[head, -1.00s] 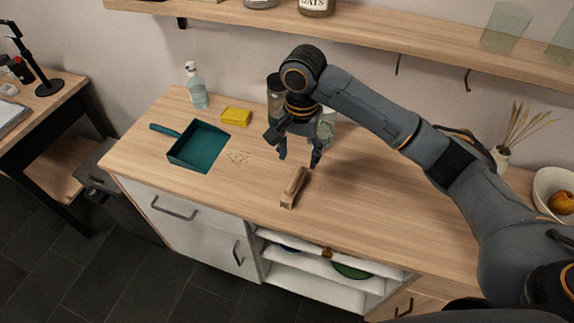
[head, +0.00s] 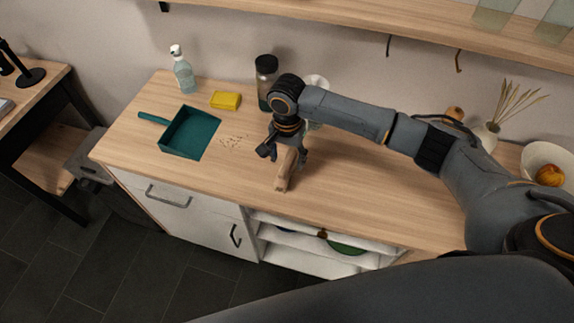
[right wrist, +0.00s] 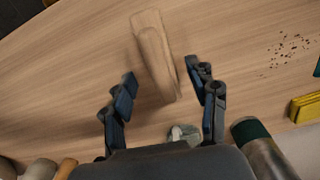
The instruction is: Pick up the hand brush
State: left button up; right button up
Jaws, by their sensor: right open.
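The wooden hand brush (head: 286,170) lies on the wooden counter (head: 350,190), right of the crumbs. My right gripper (head: 284,156) is down close above its far end, and hides part of it. In the right wrist view the brush (right wrist: 155,52) lies ahead of and partly between the two fingers of my right gripper (right wrist: 163,98), which are spread apart with a gap on both sides. Nothing is held. My left gripper does not show in these views.
A teal dustpan (head: 190,133), a yellow sponge (head: 226,100) and a spray bottle (head: 183,70) stand left on the counter. A dark jar (head: 265,78) is behind the gripper. Crumbs (head: 234,141) lie left of the brush. A wall shelf (head: 400,28) runs above.

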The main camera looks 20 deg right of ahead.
jog(key=shift+f, duration=1.25)
grip_shut()
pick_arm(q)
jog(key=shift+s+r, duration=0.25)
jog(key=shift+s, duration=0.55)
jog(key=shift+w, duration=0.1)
pick_arm(e)
jog(key=shift+r, duration=0.15)
